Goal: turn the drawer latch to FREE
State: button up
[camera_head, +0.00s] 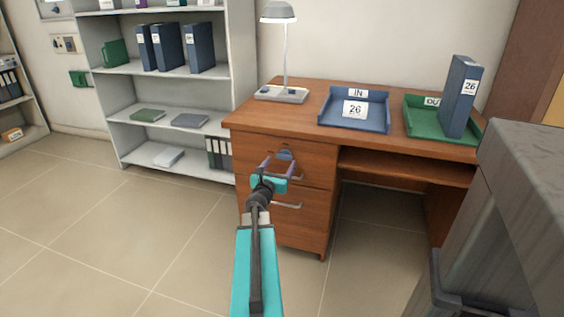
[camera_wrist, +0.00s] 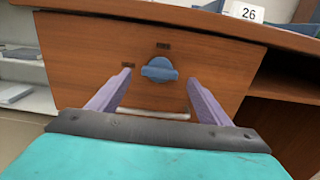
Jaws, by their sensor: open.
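The drawer latch (camera_wrist: 160,70) is a blue knob on the front of the desk's upper drawer (camera_wrist: 85,55). In the wrist view it sits between and beyond my two fingertips. Two small dark labels show beside it, one above and one to its left; their words are too small to read. In the head view the latch (camera_head: 285,155) is just past my gripper (camera_head: 276,164). My gripper also shows in the wrist view (camera_wrist: 160,78), with its purple fingers apart and nothing between them. I cannot tell whether a finger touches the drawer front.
A pale drawer handle (camera_wrist: 160,114) lies below the latch, and a lower handle (camera_head: 287,205) is on the drawer beneath. On the desk (camera_head: 312,92) stand a lamp (camera_head: 281,95), a blue IN tray (camera_head: 352,122) and a green OUT tray (camera_head: 422,128). A shelf (camera_head: 170,72) stands left.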

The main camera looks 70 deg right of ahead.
aim_at(284, 158)
jog(key=shift+w+d, duration=0.15)
jog(key=shift+d, duration=1.9)
jog(key=shift+c, duration=0.2)
jog(key=c, duration=1)
